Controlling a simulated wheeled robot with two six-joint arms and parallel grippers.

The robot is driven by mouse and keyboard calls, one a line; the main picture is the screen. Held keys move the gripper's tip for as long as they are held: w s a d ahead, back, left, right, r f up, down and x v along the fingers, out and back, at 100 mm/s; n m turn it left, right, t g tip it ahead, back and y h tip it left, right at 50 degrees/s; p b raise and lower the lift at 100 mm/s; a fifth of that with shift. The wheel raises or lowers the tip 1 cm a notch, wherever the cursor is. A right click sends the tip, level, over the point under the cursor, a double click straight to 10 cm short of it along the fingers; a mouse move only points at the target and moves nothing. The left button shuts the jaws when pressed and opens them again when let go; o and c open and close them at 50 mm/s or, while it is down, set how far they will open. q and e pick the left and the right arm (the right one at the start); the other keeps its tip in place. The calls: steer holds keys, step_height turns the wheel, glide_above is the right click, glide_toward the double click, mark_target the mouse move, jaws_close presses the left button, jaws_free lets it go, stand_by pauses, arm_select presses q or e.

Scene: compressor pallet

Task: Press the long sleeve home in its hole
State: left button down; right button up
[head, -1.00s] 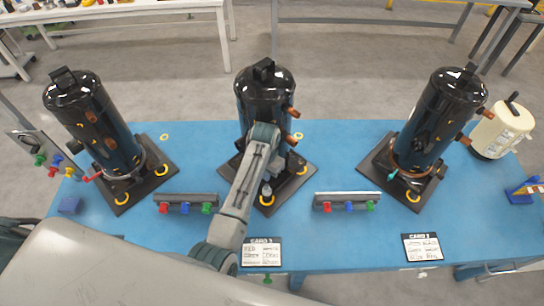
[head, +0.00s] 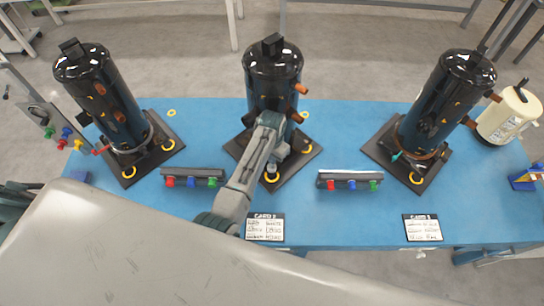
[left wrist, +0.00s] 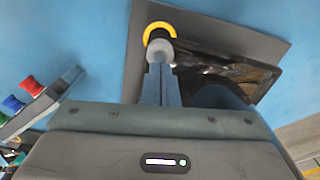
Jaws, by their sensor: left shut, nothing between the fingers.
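The middle compressor (head: 272,90) is a black cylinder on a dark square base plate (head: 300,165). A light grey sleeve (head: 272,170) stands at the plate's front corner, by a yellow ring (head: 271,178). In the left wrist view the sleeve (left wrist: 160,50) shows just beyond the fingertips, in front of the yellow ring (left wrist: 160,28). My left gripper (left wrist: 158,72) is shut and empty, its tips at or very near the sleeve's top; contact is unclear. In the head view my left gripper (head: 275,162) is partly hidden by its arm. The hole is hidden. My right gripper is out of view.
Two more compressors stand at left (head: 100,95) and right (head: 440,105). Racks with coloured knobs lie on the blue table at left (head: 192,172) and right (head: 348,175). Two cards (head: 265,228) (head: 422,228) lie at the front edge. A cream canister (head: 507,115) stands far right.

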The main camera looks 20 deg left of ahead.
arm_select(q)
steer(key=shift+s+f, duration=0.4)
steer(key=shift+w+r, duration=0.2)
steer(key=shift+r, duration=0.85)
steer(key=shift+w+r, duration=0.15)
steer(key=shift+r, duration=1.7)
step_height(320, 180, up, 10)
steer(key=b, duration=0.2)
steer(key=shift+b, duration=0.3)
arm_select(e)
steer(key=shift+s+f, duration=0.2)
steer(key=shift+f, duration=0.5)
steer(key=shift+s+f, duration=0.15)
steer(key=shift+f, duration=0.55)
arm_select(q)
steer(key=shift+s, duration=0.15)
